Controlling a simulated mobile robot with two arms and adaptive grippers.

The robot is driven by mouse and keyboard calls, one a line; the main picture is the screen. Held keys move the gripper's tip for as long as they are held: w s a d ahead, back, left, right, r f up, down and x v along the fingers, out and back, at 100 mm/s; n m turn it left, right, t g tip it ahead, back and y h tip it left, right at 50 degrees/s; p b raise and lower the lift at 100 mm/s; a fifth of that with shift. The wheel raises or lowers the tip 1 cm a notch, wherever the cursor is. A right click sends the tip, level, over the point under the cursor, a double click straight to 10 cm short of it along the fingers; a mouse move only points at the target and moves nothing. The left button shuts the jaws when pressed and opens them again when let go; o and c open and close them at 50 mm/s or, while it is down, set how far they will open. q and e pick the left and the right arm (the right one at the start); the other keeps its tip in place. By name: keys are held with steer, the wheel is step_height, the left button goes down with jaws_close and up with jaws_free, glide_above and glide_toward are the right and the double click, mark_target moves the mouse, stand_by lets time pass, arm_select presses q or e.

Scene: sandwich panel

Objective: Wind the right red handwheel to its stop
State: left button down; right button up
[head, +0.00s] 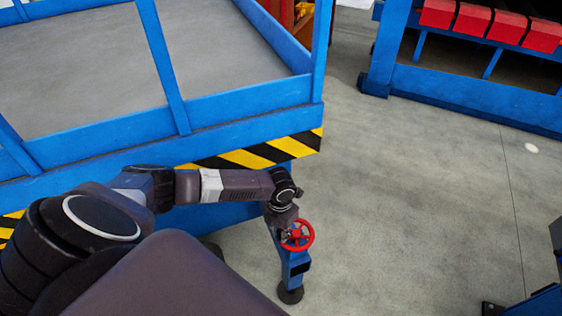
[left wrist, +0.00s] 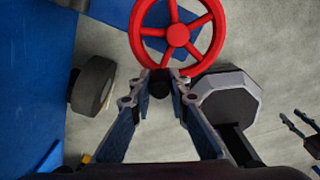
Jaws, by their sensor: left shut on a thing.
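The red handwheel (head: 297,236) is mounted at the top of a blue outrigger leg (head: 295,268) beside the platform. In the left wrist view the wheel (left wrist: 177,36) shows its round rim, spokes and hub. My left gripper (head: 288,226) reaches the wheel from its left side.
The blue platform (head: 240,104) with railings and a yellow-black striped edge (head: 270,152) stands close behind my left arm. A blue rack with red blocks (head: 490,22) is at the back right. Grey floor (head: 420,200) right of the wheel is clear. A dark tyre (left wrist: 93,85) is nearby.

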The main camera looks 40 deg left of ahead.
arm_select(q)
steer(key=shift+w+a, duration=0.1)
stand_by(0.3)
steer(key=c, duration=1.8)
jaws_free()
step_height(320, 180, up, 12)
